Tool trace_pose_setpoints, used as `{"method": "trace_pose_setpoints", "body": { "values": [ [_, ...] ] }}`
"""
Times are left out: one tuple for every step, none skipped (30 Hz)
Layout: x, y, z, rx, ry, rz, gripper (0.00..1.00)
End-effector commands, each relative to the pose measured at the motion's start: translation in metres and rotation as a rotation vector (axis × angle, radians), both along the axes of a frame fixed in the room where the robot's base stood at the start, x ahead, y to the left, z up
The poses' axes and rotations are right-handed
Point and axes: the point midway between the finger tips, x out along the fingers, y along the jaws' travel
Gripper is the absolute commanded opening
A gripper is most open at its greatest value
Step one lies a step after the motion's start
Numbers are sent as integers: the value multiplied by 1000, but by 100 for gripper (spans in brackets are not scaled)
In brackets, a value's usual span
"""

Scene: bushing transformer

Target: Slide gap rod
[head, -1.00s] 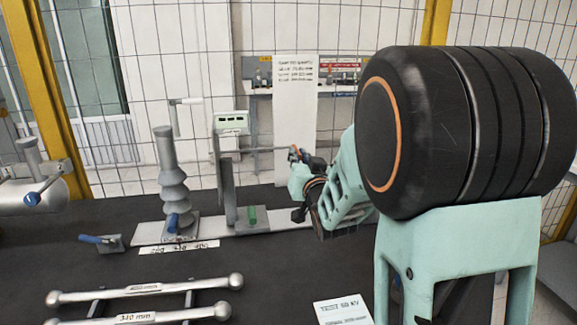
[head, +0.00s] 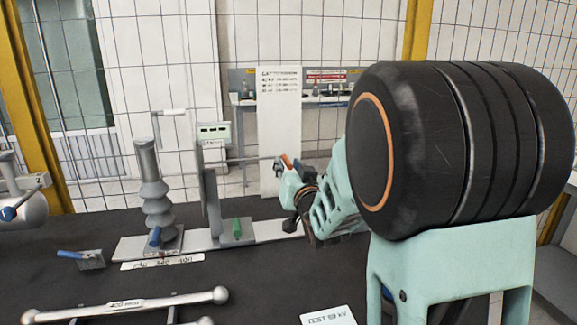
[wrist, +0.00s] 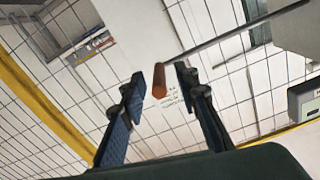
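The thin grey gap rod (head: 245,159) runs level from the upright post (head: 211,195) of a stand toward my gripper. Its orange-brown end grip (wrist: 159,79) shows in the wrist view, with the rod (wrist: 240,37) rising to the upper right. My gripper (wrist: 161,81) is open, with the grip between its two dark fingers and visible gaps on both sides. In the head view my gripper (head: 284,166) is at the rod's right end, small and partly hidden by my own arm. Contact between fingers and grip cannot be told.
A grey ribbed insulator (head: 155,190) stands left of the post on a pale base strip (head: 128,249). A ball-ended bar (head: 130,303) lies in front on the dark table (head: 250,285).

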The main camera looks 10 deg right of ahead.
Motion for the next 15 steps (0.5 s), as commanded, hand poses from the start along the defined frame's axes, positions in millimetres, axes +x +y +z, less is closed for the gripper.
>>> {"method": "trace_pose_setpoints", "body": {
  "values": [
    [-3,0,1,0,-1,0,29],
    [-5,0,1,0,-2,0,29],
    [-10,0,1,0,-2,0,29],
    [-13,0,1,0,-1,0,29],
    [-18,0,1,0,-1,0,29],
    [-24,0,1,0,-1,0,29],
    [-29,0,1,0,-1,0,29],
    [-34,0,1,1,-1,0,29],
    [-40,0,1,1,-1,0,29],
    [-45,0,1,1,-1,0,29],
    [-49,0,1,1,-2,0,29],
    [-55,0,1,1,-2,0,29],
    [-58,0,1,0,-2,1,29],
    [-61,0,1,0,-2,1,29],
    [-65,0,1,0,-2,0,29]
  ]
}}
